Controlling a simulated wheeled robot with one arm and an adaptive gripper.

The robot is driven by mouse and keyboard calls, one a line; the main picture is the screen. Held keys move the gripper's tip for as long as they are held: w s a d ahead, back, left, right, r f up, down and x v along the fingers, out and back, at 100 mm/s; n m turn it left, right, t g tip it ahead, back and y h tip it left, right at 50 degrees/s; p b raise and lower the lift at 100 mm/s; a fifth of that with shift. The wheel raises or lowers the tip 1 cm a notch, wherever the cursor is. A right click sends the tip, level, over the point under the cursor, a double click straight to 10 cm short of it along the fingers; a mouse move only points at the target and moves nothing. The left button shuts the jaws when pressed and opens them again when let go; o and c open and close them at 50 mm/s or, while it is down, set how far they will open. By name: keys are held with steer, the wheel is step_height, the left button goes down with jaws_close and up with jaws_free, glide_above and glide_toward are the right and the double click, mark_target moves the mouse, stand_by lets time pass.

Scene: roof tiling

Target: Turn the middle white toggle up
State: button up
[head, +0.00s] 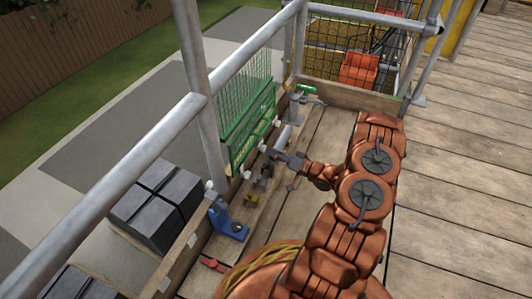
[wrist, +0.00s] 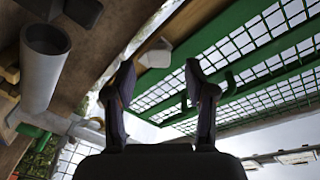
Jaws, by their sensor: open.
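White toggles sit in a row along the timber board below the green mesh panel (head: 247,112). The middle white toggle (head: 262,147) is a small pale knob right by my gripper (head: 274,155). In the wrist view a pale blocky toggle (wrist: 156,55) appears just beyond and between the fingertips of my open gripper (wrist: 159,74). I see no clear contact, and the jaws hold nothing. Other white toggles show nearer (head: 246,174) and farther (head: 277,122) along the board. Which way the middle toggle points is too small to tell.
Grey guardrail tubes (head: 150,150) run above and beside the work spot. A grey tube (wrist: 44,65) is close left in the wrist view. A blue bracket (head: 228,224) and small brass parts (head: 250,199) lie nearer on the planks. The deck (head: 460,150) at right is clear.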

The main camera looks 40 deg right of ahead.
mark_target(264, 150)
steer(key=shift+b+x, duration=0.55)
steer(key=shift+x, duration=1.2)
steer(key=shift+c, duration=0.4)
jaws_close()
steer(key=shift+a, duration=0.2)
steer(key=shift+d, duration=0.15)
